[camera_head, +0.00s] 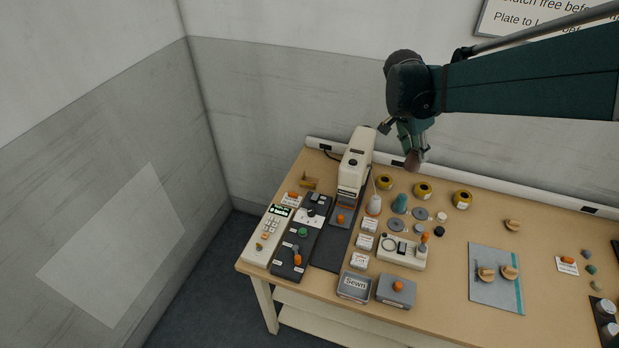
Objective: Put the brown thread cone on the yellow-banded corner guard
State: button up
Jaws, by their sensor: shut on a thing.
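The brown thread cone (413,162) hangs at the lower end of my gripper (412,149), which is shut on it above the back part of the table. It appears clear of the tabletop. A small mustard-coloured angled piece (309,183) lies at the back left of the table, left of the sewing machine; it may be the yellow-banded corner guard, but its band is too small to make out. My gripper is above and to the right of this piece. The fingertips are small and dark in this view.
The cream sewing machine (354,163) stands between my gripper and the angled piece. A grey mat (486,255) holds tan pieces.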

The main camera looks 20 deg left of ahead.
jog(key=w+a+r+m+g, duration=0.1)
jog(key=w+a+m, duration=0.45)
jog(key=a, duration=1.15)
jog(key=m+g+h, duration=0.1)
jog(key=m+g, duration=0.1)
jog(key=m, duration=0.1)
send_over(309, 180)
jog(key=s, duration=0.1)
jog(key=f, duration=0.1)
notch_tip(309, 180, down, 18)
jog(key=shift+s+d, duration=0.2)
jog(key=shift+d, duration=0.2)
jog(key=shift+f, duration=0.1)
notch_tip(309, 180, down, 6)
jog(key=shift+f, duration=0.15)
jog(key=shift+f+b, duration=0.3)
jog(key=shift+f, duration=1.5)
jog(key=shift+f, duration=0.1)
